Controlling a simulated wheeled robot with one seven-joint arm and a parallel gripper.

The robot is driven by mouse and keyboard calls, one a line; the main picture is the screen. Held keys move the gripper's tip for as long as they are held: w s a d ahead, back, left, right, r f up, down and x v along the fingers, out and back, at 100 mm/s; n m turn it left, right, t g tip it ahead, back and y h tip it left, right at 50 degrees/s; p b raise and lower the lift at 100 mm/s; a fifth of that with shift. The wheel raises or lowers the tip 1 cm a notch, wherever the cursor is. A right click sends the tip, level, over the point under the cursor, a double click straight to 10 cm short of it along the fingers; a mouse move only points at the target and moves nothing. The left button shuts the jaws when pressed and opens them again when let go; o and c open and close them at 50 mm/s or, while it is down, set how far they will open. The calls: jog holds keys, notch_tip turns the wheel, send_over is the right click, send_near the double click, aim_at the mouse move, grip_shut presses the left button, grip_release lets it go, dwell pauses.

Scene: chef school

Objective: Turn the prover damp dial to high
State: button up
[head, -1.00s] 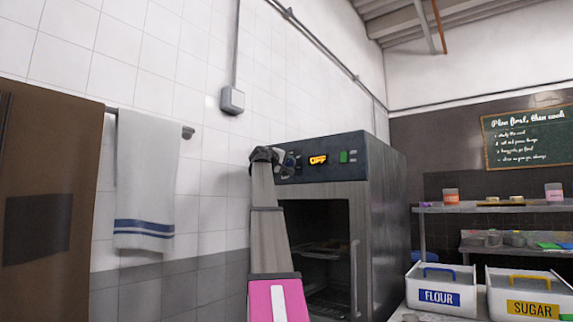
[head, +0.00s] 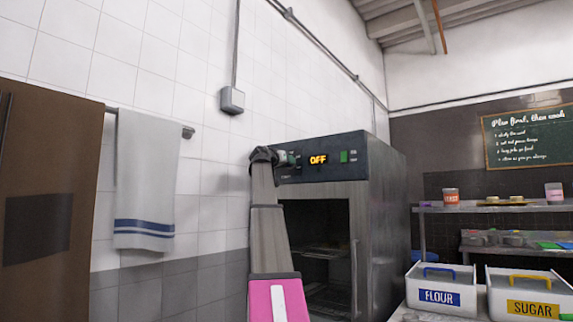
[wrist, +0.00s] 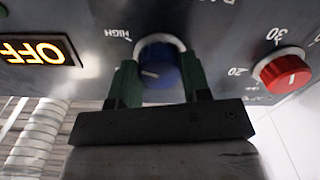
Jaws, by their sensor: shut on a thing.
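The prover (head: 388,205) is a dark steel cabinet with a control panel across its top front. The damp dial is the blue knob (wrist: 158,58) in the wrist view, which shows the panel upside down. Its white mark lies close to level in the picture. The word HIGH (wrist: 117,33) is printed to the left of the knob. My gripper (wrist: 160,72) has its green fingers on both sides of the blue knob and is shut on it. In the head view my arm hides most of the panel's left end, and the knob is not clear there.
A lit OFF display (head: 318,160) and a green switch (head: 344,157) sit beside the dial. A red dial (wrist: 285,73) marked 20 and 30 is on its other side. A towel (head: 145,185) hangs left. Flour (head: 440,272) and sugar bins stand right.

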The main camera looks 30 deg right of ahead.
jog(key=shift+m, duration=1)
jog(key=o, duration=0.9)
jog(key=v, duration=1.1)
